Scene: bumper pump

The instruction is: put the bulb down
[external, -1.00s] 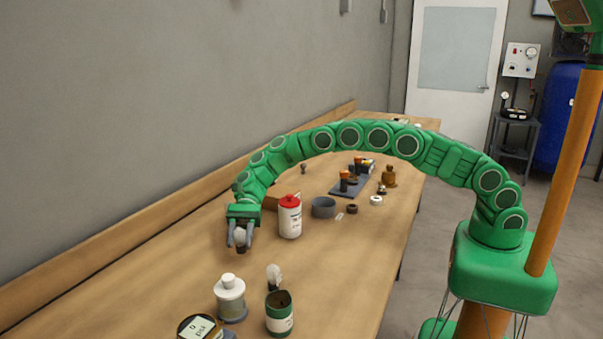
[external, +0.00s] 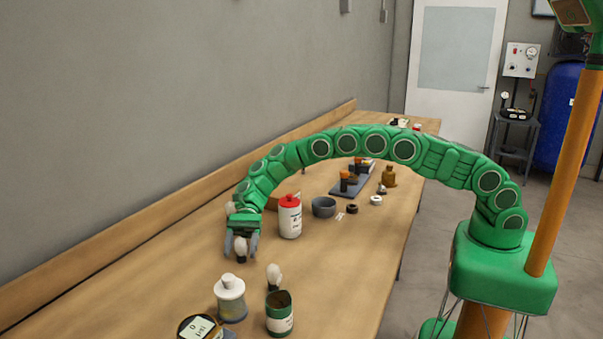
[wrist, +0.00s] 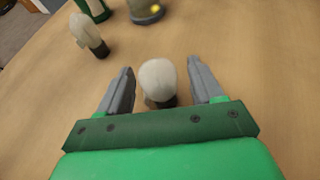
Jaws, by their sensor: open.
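A bulb with a pale round head and dark base (wrist: 158,78) stands between my gripper's fingers in the wrist view. My gripper (wrist: 160,88) is open, with a gap on both sides of the bulb. In the external view the same bulb (external: 240,246) shows between the spread fingers of my gripper (external: 241,250), low over the bench. It appears upright on the wood, though its base is partly hidden. A second bulb (external: 274,274) stands apart, nearer the camera; it also shows at the upper left of the wrist view (wrist: 86,31).
A white bottle with red cap (external: 290,218) stands right of my gripper. A white-topped jar (external: 230,300), a green can (external: 280,316) and a round gauge (external: 200,328) stand at the front. A grey bowl (external: 323,207) is farther back. Bench left of my gripper is clear.

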